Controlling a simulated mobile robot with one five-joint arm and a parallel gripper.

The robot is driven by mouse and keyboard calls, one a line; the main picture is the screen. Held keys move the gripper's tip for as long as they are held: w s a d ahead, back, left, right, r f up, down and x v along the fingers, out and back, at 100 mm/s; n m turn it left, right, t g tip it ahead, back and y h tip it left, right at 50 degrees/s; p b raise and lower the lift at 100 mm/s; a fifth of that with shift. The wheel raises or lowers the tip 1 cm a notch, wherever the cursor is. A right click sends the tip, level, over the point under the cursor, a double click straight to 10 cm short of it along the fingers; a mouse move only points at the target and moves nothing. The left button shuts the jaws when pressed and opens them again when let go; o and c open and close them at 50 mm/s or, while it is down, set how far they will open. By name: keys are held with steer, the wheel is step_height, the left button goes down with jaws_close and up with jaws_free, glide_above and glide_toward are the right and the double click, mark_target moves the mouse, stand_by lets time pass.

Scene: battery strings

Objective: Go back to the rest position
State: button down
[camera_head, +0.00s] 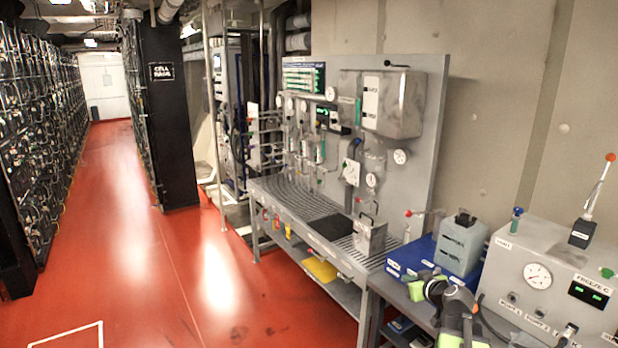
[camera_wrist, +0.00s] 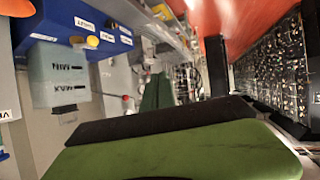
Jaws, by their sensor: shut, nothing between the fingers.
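My gripper (camera_wrist: 158,108) shows in the wrist view, with a broad green finger with a dark edge across the bottom and a smaller dark green piece above it. It is shut and holds nothing visible. In the head view my arm, black, grey and orange with lime-green parts, is folded low at the lower right, in front of the bench. The fingertips cannot be made out clearly there.
A pale blue-grey tank (camera_head: 460,243) stands on a blue case (camera_head: 412,258) close behind my arm. A grey gauge console (camera_head: 540,262) is to the right. A slatted steel bench (camera_head: 300,205) stands beyond. The red floor (camera_head: 130,240) is open, with battery racks (camera_head: 40,130) at left.

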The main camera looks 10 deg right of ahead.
steer(key=w+a+f+n+g+y+b, duration=0.15)
steer(key=a+f, duration=0.25)
steer(key=a, duration=0.7)
steer(key=a+f+n+g+y+b, duration=0.15)
steer(key=a+f, duration=0.25)
steer(key=a, duration=0.7)
steer(key=a+f+n+g+y, duration=0.2)
steer(key=a+f+g, duration=0.1)
steer(key=a, duration=0.8)
steer(key=s+a+f+g+h+b, duration=0.1)
steer(key=s+a+f+g, duration=0.2)
steer(key=s+a+f, duration=0.3)
steer(key=s+d+f+m+g+h, duration=0.1)
steer(key=s+d+m+g+h, duration=0.2)
steer(key=s+d+m, duration=0.2)
steer(key=s, duration=0.3)
steer(key=shift+g, duration=0.4)
